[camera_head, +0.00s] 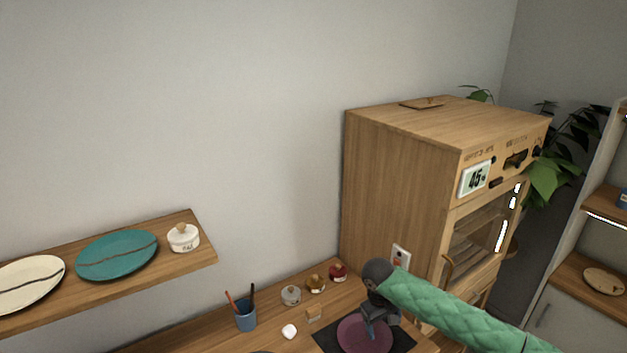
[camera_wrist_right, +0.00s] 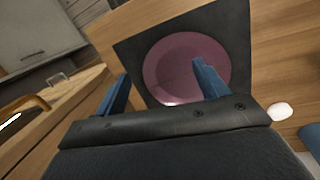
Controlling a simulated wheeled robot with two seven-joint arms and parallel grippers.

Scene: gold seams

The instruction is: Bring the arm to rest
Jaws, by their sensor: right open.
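My right arm, in a green quilted sleeve, comes in from the lower right in the head view. Its right gripper (camera_head: 372,325) is over a purple plate (camera_head: 362,337) on a black mat (camera_head: 405,339). In the right wrist view the gripper (camera_wrist_right: 162,85) has its two blue fingers wide apart with nothing between them. The purple plate (camera_wrist_right: 180,60) lies beyond the fingers on the black mat (camera_wrist_right: 238,30), and one finger covers part of it. I cannot tell the height of the fingertips above the plate. My left gripper is not in view.
A wooden cabinet (camera_head: 400,180) with a "45" display stands right behind the arm. On the table are a blue cup (camera_head: 245,316) with sticks, several small jars (camera_head: 291,295) and a white lump (camera_head: 289,331). A wall shelf (camera_head: 205,250) holds plates at left.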

